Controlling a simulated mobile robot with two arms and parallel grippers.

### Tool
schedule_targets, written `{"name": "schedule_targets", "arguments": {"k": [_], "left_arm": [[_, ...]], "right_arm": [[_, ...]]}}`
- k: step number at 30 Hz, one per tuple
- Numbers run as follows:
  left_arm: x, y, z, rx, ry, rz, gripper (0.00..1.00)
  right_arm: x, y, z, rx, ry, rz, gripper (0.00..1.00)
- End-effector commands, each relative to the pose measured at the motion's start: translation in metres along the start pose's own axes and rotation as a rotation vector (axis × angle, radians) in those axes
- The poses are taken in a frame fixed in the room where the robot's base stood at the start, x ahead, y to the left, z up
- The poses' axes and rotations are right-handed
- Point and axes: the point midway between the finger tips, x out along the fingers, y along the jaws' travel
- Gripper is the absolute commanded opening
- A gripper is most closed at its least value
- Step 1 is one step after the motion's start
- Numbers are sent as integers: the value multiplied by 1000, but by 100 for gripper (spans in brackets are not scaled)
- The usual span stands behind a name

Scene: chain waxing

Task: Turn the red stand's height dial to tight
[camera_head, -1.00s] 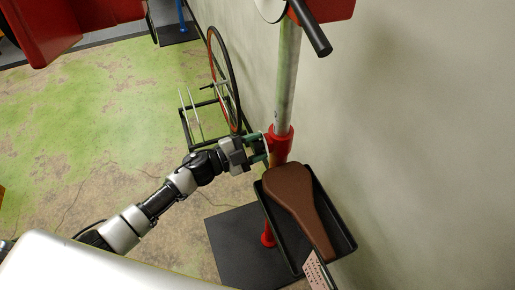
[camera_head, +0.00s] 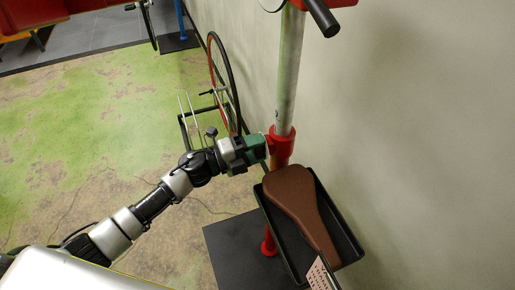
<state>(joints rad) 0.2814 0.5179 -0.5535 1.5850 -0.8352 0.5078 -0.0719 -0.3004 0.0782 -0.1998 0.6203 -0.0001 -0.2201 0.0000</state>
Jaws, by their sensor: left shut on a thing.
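The red stand's grey pole (camera_head: 288,85) rises right of centre, with a red collar (camera_head: 284,147) at mid height and a dark base plate (camera_head: 230,245) on the floor. My left gripper (camera_head: 262,149), with green fingers, is at the left side of the collar. It is shut on the height dial there, and the fingers hide the dial almost completely. No marking on the dial can be read. My right gripper is not in view.
A black tray (camera_head: 343,232) with a brown saddle (camera_head: 293,192) in it sits just below and right of my left gripper. A bicycle wheel (camera_head: 236,95) stands in a black floor rack behind. A pale wall is close on the right. The green floor at left is open.

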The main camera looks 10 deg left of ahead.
Motion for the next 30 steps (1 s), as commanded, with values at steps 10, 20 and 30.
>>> {"name": "schedule_targets", "arguments": {"k": [10, 20, 30], "left_arm": [[0, -1, 1, 14, 0, 0, 22], [0, 0, 0, 12, 0, 0, 71], [-8, 1, 0, 10, 0, 1, 71]], "right_arm": [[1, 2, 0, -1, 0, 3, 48], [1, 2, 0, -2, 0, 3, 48], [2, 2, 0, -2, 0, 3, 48]]}}
